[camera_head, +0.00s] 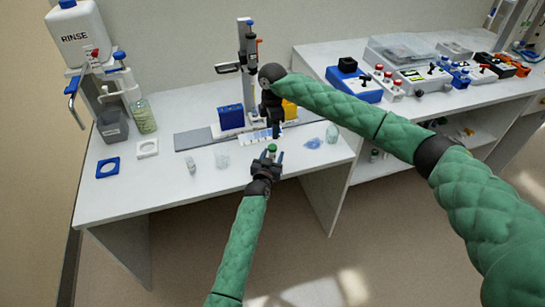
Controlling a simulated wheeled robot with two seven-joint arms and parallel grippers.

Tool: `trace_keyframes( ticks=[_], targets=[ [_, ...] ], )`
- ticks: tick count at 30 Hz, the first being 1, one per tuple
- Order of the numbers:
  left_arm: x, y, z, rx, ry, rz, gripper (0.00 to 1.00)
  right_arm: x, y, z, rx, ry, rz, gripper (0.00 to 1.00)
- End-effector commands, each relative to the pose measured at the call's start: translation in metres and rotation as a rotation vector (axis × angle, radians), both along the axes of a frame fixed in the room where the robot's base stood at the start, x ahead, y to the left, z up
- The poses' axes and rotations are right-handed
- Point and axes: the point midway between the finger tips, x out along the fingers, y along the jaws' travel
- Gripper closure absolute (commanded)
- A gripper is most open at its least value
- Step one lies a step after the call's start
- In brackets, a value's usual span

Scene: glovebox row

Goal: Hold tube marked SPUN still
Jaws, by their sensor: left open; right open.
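A small tube with a green cap (271,148) shows near the front edge of the white bench. No SPUN mark can be read on it at this size. My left gripper (269,157) is open, with its fingers on either side of the tube's place; I cannot tell whether they touch it. The tube's lower part is hidden by the gripper. My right gripper (273,121) points down just behind the tube, above a white-and-blue rack or card (258,136). It is open, but its fingers are dark and hard to separate.
A blue box (231,117) and a yellow box (289,107) stand by a vertical stand (248,60). A small vial (191,163), a clear cup (222,160), a blue patch (313,143) and a pale bottle (332,133) are nearby.

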Motion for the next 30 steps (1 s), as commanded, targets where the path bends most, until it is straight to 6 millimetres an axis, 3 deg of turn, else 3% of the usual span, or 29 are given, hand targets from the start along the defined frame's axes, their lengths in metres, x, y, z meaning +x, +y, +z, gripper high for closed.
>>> trace_keyframes(
  ticks=[6, 14, 20, 30],
  targets=[
    [0.0, 0.0, 0.0, 0.0, 0.0, 0.0, 0.51, 0.0, 0.0, 0.0, 0.0, 0.0, 0.0, 0.52],
    [0.0, 0.0, 0.0, 0.0, 0.0, 0.0, 1.0, 0.0, 0.0, 0.0, 0.0, 0.0, 0.0, 0.52],
    [0.0, 0.0, 0.0, 0.0, 0.0, 0.0, 1.0, 0.002, 0.0, 0.003, 0.0, -0.004, 0.0, 0.52],
    [0.0, 0.0, -0.001, 0.0, 0.0, 0.0, 1.0, 0.022, -0.013, 0.041, -0.067, -0.065, 0.019, 0.52]
  ],
)
